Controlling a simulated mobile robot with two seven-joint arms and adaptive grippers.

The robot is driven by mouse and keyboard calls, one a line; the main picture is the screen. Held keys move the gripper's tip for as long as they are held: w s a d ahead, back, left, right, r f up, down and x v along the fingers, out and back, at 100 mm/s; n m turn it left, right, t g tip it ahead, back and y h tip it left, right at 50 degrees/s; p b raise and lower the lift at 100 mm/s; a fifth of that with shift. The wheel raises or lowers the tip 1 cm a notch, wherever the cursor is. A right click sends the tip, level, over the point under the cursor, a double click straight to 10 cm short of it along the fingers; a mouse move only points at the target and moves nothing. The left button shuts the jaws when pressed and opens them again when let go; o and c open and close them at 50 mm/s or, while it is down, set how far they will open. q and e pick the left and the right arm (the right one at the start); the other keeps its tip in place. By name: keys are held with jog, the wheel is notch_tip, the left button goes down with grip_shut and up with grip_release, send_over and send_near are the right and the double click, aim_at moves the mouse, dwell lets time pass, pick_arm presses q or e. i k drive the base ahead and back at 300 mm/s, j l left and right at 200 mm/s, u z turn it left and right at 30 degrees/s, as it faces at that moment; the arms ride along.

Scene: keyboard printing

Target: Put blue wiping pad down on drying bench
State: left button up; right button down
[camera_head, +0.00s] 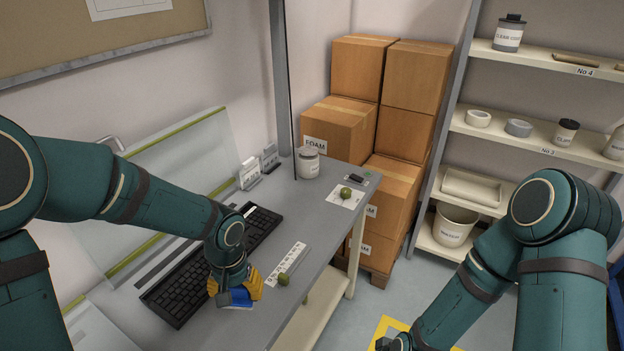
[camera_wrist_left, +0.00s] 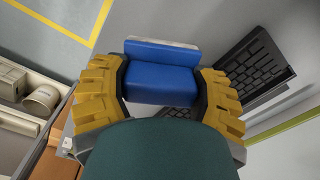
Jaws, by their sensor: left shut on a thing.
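A blue wiping pad (camera_head: 240,297) with a pale layer along one side is between the yellow fingers of my left gripper (camera_head: 236,290). In the left wrist view the blue pad (camera_wrist_left: 160,80) is held between both fingers of my left gripper (camera_wrist_left: 160,88), which is shut on it. The gripper is over the grey bench top (camera_head: 230,322), right of the black keyboard (camera_head: 178,294). I cannot tell whether the pad touches the bench. Only a dark part of my right gripper (camera_head: 392,343) shows at the bottom edge; its fingers cannot be made out.
A white strip (camera_head: 291,257) and a round green thing (camera_head: 283,279) lie close right of the left gripper. A labelled jar (camera_head: 308,164) and small upright holders (camera_head: 249,173) stand farther back. Boxes (camera_head: 340,130) and shelves (camera_head: 540,140) are beyond. The near bench top looks clear.

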aim_at(307, 193)
jog(key=i+l, duration=0.75)
jog(key=i, duration=0.15)
jog(key=i+l, duration=0.7)
jog(key=i, duration=0.15)
